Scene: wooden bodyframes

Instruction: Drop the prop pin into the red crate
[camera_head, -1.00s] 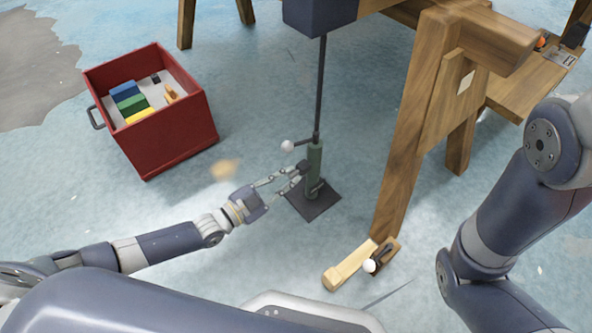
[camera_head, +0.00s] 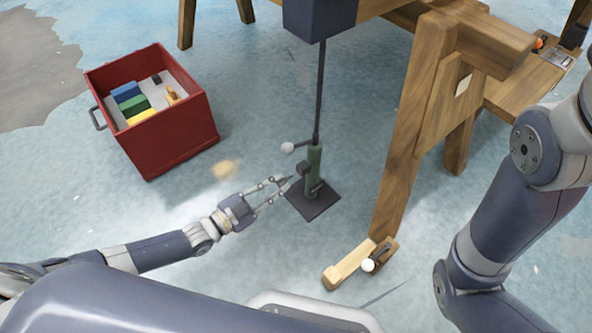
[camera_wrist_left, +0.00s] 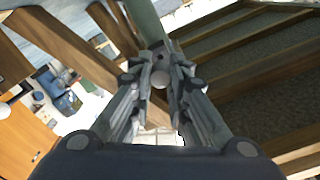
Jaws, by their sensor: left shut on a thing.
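My left gripper (camera_head: 286,184) is shut on a small dark thing that looks like the prop pin (camera_head: 284,180), low beside the prop stand. In the left wrist view the fingertips (camera_wrist_left: 160,62) close together in front of the green post; the pin's full shape is hidden there. The prop stand (camera_head: 314,170) stands upright on a dark square base, with a green lower tube and a white knob at its side. The open red crate (camera_head: 172,140) stands on the floor at the upper left, apart from the gripper. My right gripper is out of view.
Blue, green and yellow blocks (camera_head: 133,103) and small pieces lie in the crate. A wooden trestle leg (camera_head: 403,150) stands right of the stand. A wooden plane-like tool (camera_head: 350,265) lies at its foot. Floor between stand and crate is mostly clear.

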